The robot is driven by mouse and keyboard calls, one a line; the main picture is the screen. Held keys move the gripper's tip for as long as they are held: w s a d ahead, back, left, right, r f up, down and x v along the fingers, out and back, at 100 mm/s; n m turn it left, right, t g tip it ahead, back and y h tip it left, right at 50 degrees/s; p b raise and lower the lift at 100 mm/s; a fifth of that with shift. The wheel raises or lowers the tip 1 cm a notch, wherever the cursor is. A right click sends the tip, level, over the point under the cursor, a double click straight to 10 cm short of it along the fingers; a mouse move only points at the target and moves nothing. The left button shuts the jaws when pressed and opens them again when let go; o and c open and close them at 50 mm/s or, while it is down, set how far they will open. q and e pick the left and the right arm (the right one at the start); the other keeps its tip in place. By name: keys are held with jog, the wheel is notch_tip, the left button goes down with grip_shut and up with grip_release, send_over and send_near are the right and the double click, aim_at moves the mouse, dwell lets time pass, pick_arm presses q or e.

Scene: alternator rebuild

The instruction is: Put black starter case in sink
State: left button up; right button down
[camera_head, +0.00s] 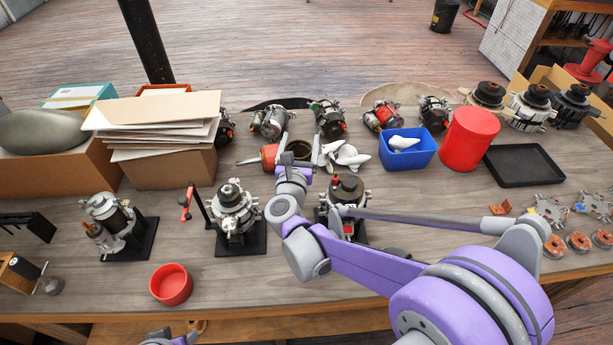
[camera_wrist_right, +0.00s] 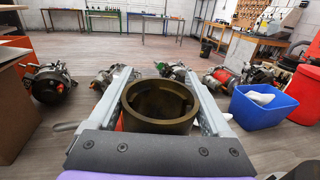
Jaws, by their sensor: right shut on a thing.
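A dark, hollow, open-topped cylinder (camera_wrist_right: 160,124), brownish-black and likely the black starter case, sits between the fingers of my right gripper in the right wrist view. My right gripper (camera_head: 299,150) is shut on it, over the middle of the bench at the back. In the head view the case (camera_head: 300,146) shows only partly between the fingers. Its opening faces up. My left gripper (camera_head: 168,339) shows only as a sliver at the bottom edge, and its jaws cannot be made out. I cannot identify a sink in either view.
The grey bench (camera_head: 235,283) holds several alternators. A blue bin (camera_head: 420,155) with white pieces, a red cylinder (camera_head: 469,138) and a black tray (camera_head: 523,166) stand to the right. A red cup (camera_head: 171,284) is at the front left; cardboard boxes (camera_head: 165,170) stand behind it.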

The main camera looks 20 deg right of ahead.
notch_tip(320, 180, down, 12)
jog(key=shift+w+f+b, duration=0.1)
jog(key=shift+f+b, duration=0.15)
jog(key=shift+b, duration=0.8)
jog(key=shift+c, duration=1.2)
grip_release()
jog(key=shift+f, duration=0.2)
jog(key=shift+o, duration=1.2)
jog(key=shift+r, duration=0.1)
